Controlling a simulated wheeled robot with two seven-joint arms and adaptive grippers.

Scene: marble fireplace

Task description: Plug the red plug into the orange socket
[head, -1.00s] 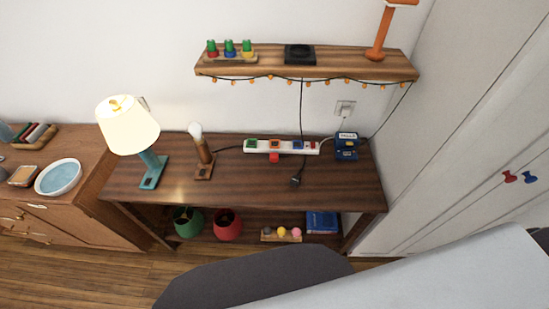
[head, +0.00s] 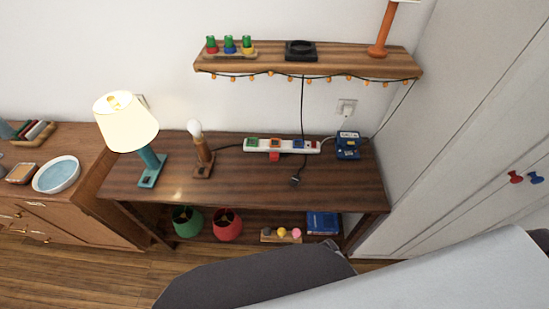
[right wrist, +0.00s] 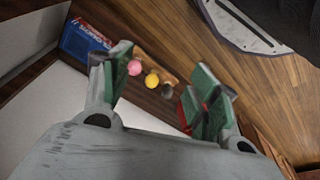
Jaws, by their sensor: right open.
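A white power strip (head: 260,149) lies along the back of the wooden table. Its sockets carry coloured marks: green at left, an orange one (head: 275,143) near the middle, blue and red to the right. A small red piece (head: 275,157) sits against the strip's front edge, below the orange mark; I cannot tell whether it is the red plug. A black plug (head: 295,181) on a black cable lies on the table in front of the strip. My right gripper (right wrist: 157,90) is open and empty in the right wrist view, with the lower shelf behind it. My left gripper is out of view.
A lit teal lamp (head: 150,168) and a bare-bulb lamp (head: 203,158) stand left of the strip; a blue box (head: 347,146) stands right. A wall shelf (head: 320,62) with string lights hangs above. The table's front (head: 240,188) is clear.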

